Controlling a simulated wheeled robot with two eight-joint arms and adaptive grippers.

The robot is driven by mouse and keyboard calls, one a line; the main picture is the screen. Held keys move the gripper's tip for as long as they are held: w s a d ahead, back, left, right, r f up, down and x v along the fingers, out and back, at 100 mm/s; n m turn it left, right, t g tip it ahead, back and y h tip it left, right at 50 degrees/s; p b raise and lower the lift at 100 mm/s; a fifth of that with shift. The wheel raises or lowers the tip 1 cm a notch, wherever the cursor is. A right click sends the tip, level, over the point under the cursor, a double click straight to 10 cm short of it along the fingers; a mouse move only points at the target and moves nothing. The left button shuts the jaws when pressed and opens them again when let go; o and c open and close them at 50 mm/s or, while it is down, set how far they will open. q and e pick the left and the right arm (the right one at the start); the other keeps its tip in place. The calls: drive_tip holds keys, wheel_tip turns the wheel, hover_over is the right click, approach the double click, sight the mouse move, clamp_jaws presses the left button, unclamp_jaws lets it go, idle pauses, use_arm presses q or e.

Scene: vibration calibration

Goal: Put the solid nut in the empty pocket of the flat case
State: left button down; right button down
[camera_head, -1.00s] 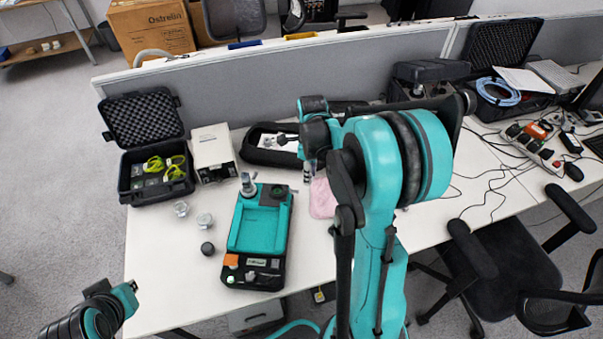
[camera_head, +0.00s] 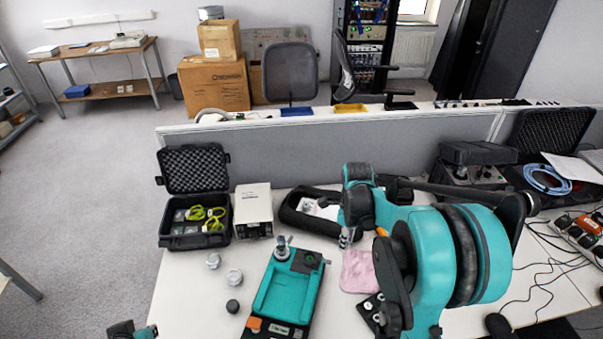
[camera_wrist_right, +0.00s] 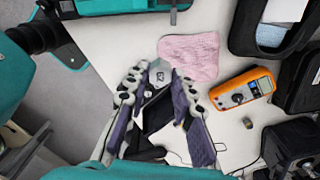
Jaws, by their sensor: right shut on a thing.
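My right gripper (camera_wrist_right: 158,82) is shut on a light grey nut (camera_wrist_right: 158,73), which shows between its fingertips in the wrist view. In the head view this gripper (camera_head: 347,238) is above the table by the pink cloth, partly hidden by my right arm. A black flat case (camera_head: 370,312) with silver pieces in it lies on the table, partly covered by my arm. In the wrist view a black shape (camera_wrist_right: 156,117) shows beyond the fingers; its pockets cannot be made out. Of my left arm only a teal part shows at the lower left, without fingers.
The pink cloth (camera_head: 359,271) lies beside the teal tray (camera_head: 287,292). An orange multimeter (camera_wrist_right: 242,90) and a small grey cylinder (camera_wrist_right: 247,122) are to the right in the wrist view. An open foam-lined case (camera_head: 194,205) and a white box (camera_head: 254,210) stand behind.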

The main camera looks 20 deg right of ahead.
drive_tip(key=a+f+n+b, duration=0.2)
drive_tip(key=a+f+n, duration=0.2)
drive_tip(key=n, duration=0.5)
drive_tip(key=a+f+n+b, duration=0.3)
drive_tip(key=a+n, duration=0.3)
drive_tip(key=n, duration=0.3)
drive_tip(key=a+f+n+b, duration=0.2)
drive_tip(key=a+f+n, duration=0.3)
drive_tip(key=n, duration=0.4)
drive_tip(key=shift+s+a+f, duration=0.15)
drive_tip(key=shift+a+f, duration=0.2)
drive_tip(key=shift+a, duration=0.25)
drive_tip(key=shift+s+a+f+n, duration=0.1)
drive_tip(key=shift+a+f+n, duration=0.2)
drive_tip(key=shift+n, duration=0.4)
drive_tip(key=shift+r, duration=0.1)
